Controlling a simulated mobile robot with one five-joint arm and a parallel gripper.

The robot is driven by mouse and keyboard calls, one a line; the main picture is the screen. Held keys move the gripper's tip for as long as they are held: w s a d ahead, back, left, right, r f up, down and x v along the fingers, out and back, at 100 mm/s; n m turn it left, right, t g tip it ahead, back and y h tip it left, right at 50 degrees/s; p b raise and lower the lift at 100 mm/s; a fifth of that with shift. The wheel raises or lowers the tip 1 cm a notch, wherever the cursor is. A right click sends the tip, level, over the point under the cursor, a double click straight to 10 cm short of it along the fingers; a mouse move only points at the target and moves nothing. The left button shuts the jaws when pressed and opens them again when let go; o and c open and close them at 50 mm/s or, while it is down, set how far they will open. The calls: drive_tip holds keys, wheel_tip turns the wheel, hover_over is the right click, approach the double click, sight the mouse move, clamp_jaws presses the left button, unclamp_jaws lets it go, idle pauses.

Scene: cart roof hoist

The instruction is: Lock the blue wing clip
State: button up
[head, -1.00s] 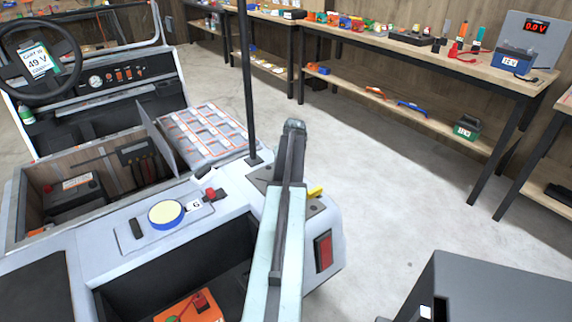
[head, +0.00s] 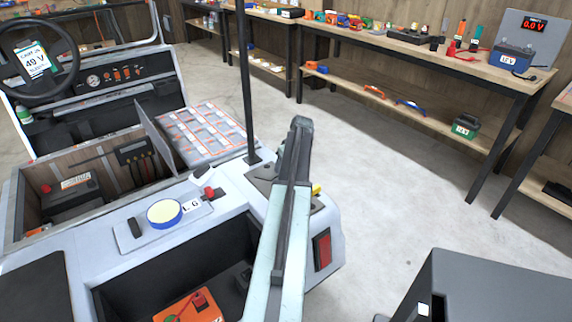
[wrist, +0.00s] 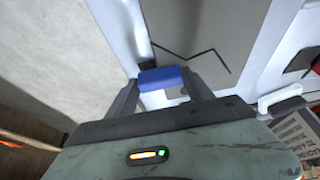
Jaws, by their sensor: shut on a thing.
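The blue wing clip (wrist: 163,79) shows in the wrist view as a small blue block at the edge of a grey plate. My gripper (wrist: 164,88) is shut on it, with one dark finger at each side. Whether the clip is locked cannot be told. In the head view my arm covers the cart's rear corner, so the blue clip and my fingertips are hidden there.
The cart's black post (head: 248,90) stands close to my arm. A yellow piece (head: 316,189) shows just right of the arm, above a red tail light (head: 322,250). An open bay (head: 222,262) lies to the left. Clear floor (head: 385,190) is to the right.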

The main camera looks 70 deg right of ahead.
drive_tip(key=shift+s, duration=0.15)
drive_tip(key=o, duration=1.4)
drive_tip(key=shift+r+p, duration=0.55)
drive_tip(key=shift+r, duration=0.05)
drive_tip(key=p+v, duration=0.6)
drive_tip(key=shift+s+a+r, duration=0.15)
drive_tip(key=shift+s+r, duration=0.1)
drive_tip(key=shift+r, duration=0.05)
